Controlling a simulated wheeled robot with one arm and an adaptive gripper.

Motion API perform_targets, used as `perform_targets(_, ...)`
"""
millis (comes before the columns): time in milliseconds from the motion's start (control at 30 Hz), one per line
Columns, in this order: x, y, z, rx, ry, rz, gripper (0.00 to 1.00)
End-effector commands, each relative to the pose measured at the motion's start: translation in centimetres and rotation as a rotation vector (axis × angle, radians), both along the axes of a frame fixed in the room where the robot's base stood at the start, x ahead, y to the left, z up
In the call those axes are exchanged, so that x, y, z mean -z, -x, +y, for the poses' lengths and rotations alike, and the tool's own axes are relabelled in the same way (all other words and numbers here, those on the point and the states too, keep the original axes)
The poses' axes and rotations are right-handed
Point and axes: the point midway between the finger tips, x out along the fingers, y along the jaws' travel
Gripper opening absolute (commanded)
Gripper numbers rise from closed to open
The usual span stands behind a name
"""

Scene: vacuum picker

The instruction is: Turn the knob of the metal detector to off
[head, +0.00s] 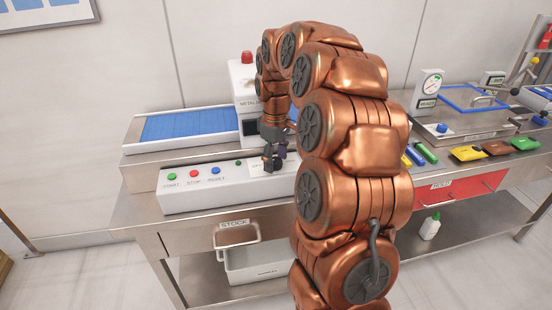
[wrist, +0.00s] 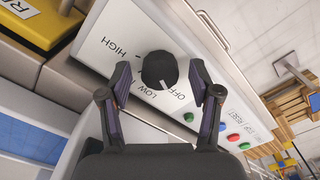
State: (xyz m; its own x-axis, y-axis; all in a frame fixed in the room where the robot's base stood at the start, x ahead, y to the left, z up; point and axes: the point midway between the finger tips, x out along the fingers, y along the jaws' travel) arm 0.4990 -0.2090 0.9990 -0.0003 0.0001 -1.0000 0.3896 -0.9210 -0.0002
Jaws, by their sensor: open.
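The metal detector (head: 243,76) is a white housing with a red lamp on top, over a blue conveyor, partly hidden by my arm. Its white control panel (head: 205,198) runs along the front. The black round knob (wrist: 160,68) shows in the wrist view, with HIGH, LOW and OFF printed around it. Its white pointer mark faces the side between LOW and OFF, seemingly nearer OFF. My gripper (wrist: 160,76) is open, one finger on each side of the knob, with a visible gap on both sides. In the head view my gripper (head: 271,158) is at the panel and hides the knob.
Green, red and blue buttons (head: 194,173) sit on the panel left of my gripper. A scale (head: 427,92), coloured packets (head: 467,153) and a red drawer (head: 455,193) are to the right. A stock drawer (head: 238,237) is below. Bare floor lies at lower left.

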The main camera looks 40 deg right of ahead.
Motion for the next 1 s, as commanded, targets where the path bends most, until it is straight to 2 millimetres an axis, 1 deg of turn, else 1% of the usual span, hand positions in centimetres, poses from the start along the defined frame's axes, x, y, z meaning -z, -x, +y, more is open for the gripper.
perform_targets(167,-1.7,-0.1,0.0,-0.001,0.001,-0.002,0.63)
perform_targets(500,-7.2,-0.1,-0.1,0.001,0.002,-0.005,0.63)
perform_targets(700,-9.8,-0.1,0.0,0.000,0.001,-0.003,0.63)
perform_targets(833,-10.9,-0.1,0.0,0.000,0.001,-0.003,0.63)
perform_targets(1000,-11.7,0.0,0.0,0.000,0.000,0.000,0.63)
